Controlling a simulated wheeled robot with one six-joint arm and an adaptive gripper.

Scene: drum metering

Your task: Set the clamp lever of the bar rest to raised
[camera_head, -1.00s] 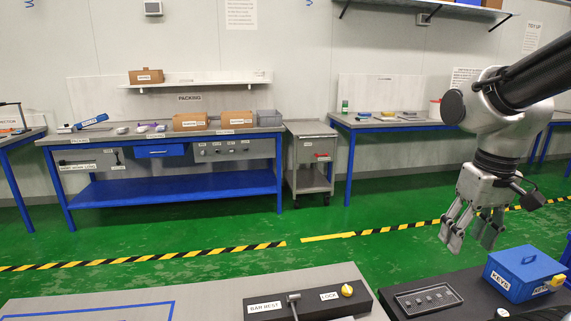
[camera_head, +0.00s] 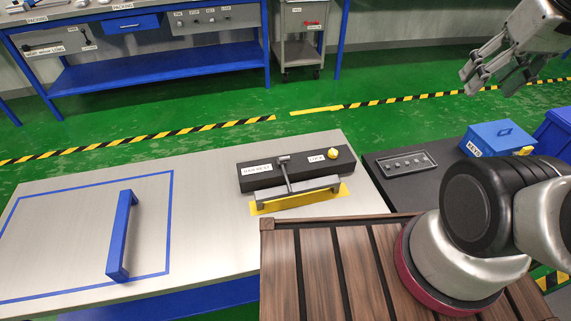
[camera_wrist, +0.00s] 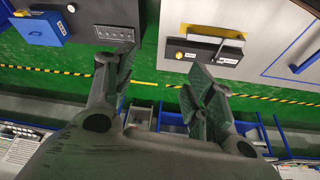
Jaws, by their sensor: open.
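The bar rest (camera_head: 300,173) is a long black block on the light bench, labelled BAR REST and LOCK. Its grey clamp lever (camera_head: 287,173) has a small crosspiece at the far end and a thin stem running toward me. I cannot tell its angle for sure. A yellow knob (camera_head: 333,154) sits beside the LOCK label. A grey bar (camera_head: 298,193) lies along the block's near side, above a yellow patch. The block (camera_wrist: 207,49) also shows in the wrist view. My gripper (camera_head: 498,82) is open and empty, raised well right of the block.
A blue KEYS box (camera_head: 497,138) and a dark tray (camera_head: 407,165) stand right of the bar rest. A blue handle (camera_head: 122,235) stands inside a blue outline at left. Slatted wood (camera_head: 330,260) lies in front.

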